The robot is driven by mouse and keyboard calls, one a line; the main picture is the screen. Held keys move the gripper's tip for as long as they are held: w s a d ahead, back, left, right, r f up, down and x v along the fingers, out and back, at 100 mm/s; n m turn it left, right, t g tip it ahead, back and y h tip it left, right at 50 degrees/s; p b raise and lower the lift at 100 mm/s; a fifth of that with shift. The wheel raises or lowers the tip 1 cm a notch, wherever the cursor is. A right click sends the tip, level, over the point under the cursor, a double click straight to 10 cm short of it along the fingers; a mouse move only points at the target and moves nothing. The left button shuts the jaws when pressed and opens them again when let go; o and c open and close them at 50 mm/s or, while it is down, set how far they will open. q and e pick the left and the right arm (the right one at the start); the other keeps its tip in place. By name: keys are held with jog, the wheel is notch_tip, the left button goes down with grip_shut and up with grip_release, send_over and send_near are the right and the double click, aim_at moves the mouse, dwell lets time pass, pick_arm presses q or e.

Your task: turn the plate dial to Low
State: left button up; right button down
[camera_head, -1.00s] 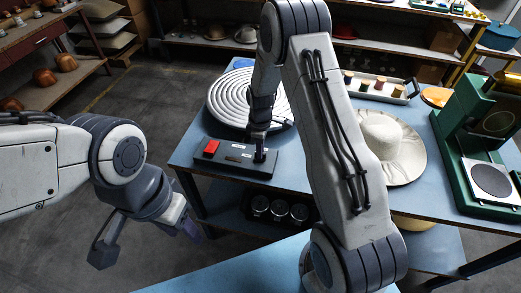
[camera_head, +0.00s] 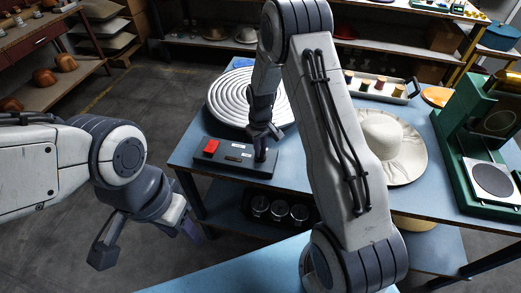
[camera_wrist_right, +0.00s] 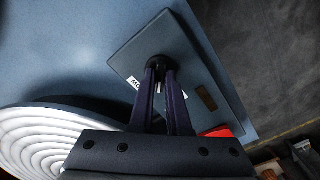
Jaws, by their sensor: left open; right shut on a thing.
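The dark control box (camera_head: 232,160) lies on the blue table in front of the ringed round plate (camera_head: 225,98). Its dial, a round black knob (camera_wrist_right: 159,61), is at the right end of the box in the head view. My right gripper (camera_wrist_right: 160,72) reaches down from above, its fingers shut on the knob. In the head view the right gripper (camera_head: 262,140) partly covers the knob. A white label beside the knob is partly hidden by a finger, so the dial's setting cannot be read. My left gripper (camera_head: 148,240) hangs open and empty over the floor at left.
A red switch (camera_head: 211,146) is at the box's left end. A cream hat (camera_head: 395,150) and a green press (camera_head: 490,150) stand to the right on the table. Several jars (camera_head: 280,211) sit on the shelf below. Grey floor is free at left.

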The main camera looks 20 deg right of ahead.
jog(key=m, duration=0.4)
jog(key=shift+m, duration=2.6)
jog(key=c, duration=0.9)
grip_release()
jog(key=shift+r, duration=0.15)
notch_tip(320, 180, up, 10)
jog(key=shift+r+b, duration=0.15)
jog(key=shift+b, duration=0.8)
